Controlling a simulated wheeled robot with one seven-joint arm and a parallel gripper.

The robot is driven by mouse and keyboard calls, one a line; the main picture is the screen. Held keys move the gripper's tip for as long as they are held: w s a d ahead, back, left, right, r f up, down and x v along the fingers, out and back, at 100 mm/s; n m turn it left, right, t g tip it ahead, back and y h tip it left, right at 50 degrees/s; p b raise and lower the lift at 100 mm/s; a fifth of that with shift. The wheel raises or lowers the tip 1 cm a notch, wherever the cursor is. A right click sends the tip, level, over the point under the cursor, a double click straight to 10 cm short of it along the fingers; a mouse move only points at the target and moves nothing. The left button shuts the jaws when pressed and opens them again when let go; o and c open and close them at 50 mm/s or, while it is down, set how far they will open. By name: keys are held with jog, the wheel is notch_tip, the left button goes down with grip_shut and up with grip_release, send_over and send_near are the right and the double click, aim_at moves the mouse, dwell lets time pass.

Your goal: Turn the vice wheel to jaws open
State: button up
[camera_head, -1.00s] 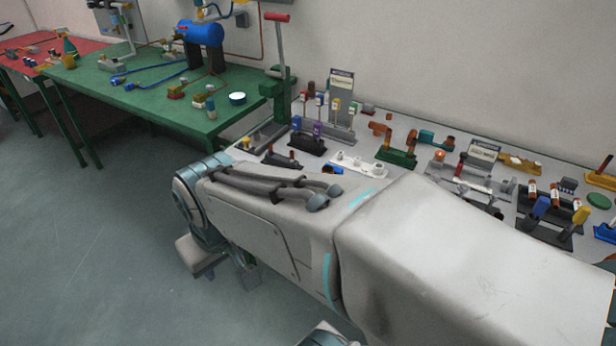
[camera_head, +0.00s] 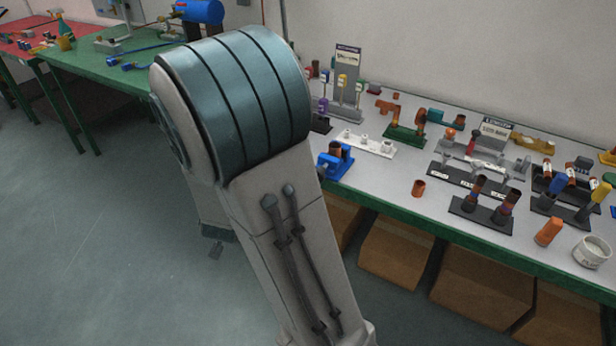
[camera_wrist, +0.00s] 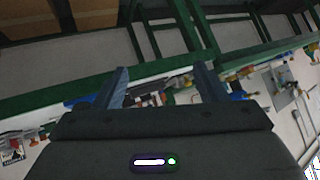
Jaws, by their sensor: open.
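A small blue device (camera_head: 335,160) with a dark round opening on top, likely the vice, stands at the left front edge of the grey-topped bench in the head view. Its wheel cannot be made out, and my arm partly covers its left side. My gripper (camera_wrist: 160,76) is open and empty in the wrist view, its two dark fingers spread wide. The bench edge and small parts show beyond the fingers. A blue patch (camera_wrist: 82,102) lies just left of the left finger, perhaps the same device. My gripper is hidden in the head view.
The grey bench (camera_head: 390,180) has a green front edge and holds several small stands, a copper-coloured cylinder (camera_head: 418,188) and a white pot (camera_head: 592,251). Brown boxes (camera_head: 396,252) sit beneath. A green table (camera_head: 100,68) stands behind at left. The floor at left is clear.

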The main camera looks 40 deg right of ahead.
jog(key=s+d+f+m+g+h+b, duration=0.25)
jog(key=s+d+h, duration=0.35)
jog(key=d+h, duration=0.55)
jog(key=shift+m+t, duration=0.25)
jog(key=shift+m, duration=0.2)
jog(key=x, duration=1.2)
jog(key=shift+w+d+r+p, duration=0.2)
jog(key=shift+d+r+p, duration=0.05)
jog(key=shift+r+p, duration=0.1)
jog(key=c, duration=1)
